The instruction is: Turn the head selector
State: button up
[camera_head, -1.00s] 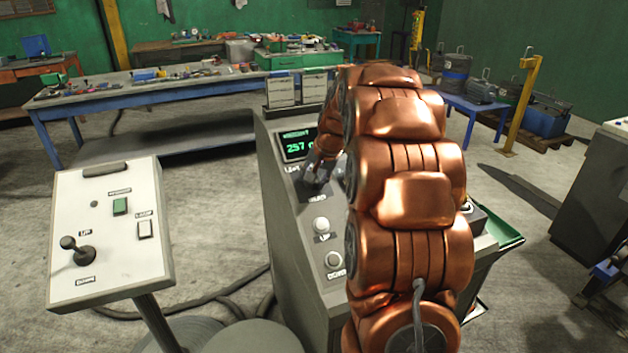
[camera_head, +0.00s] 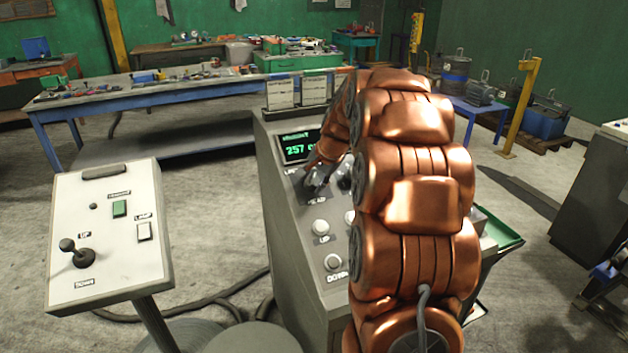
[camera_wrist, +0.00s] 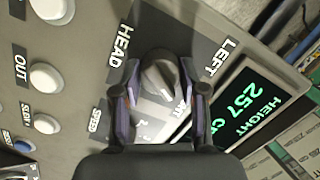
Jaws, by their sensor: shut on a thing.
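The head selector (camera_wrist: 158,72) is a dark round knob with a white pointer mark, in the wrist view between the labels HEAD and LEFT. A third label beside it is partly hidden by my gripper. My gripper (camera_wrist: 161,88) has one finger on each side of the knob and is shut on it. In the head view my gripper (camera_head: 318,178) is at the upper left of the grey console (camera_head: 290,235), just below the display. There my arm and fingers hide most of the selector.
The green display (camera_head: 298,147) reads HEIGHT 257. OUT (camera_wrist: 47,77) and other buttons are left in the wrist view. A tilted white panel with a joystick (camera_head: 77,253) stands left of the console.

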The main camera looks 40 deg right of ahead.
jog(key=shift+f, duration=0.1)
jog(key=o, duration=1.1)
jog(key=shift+o, duration=0.2)
jog(key=v, duration=1.2)
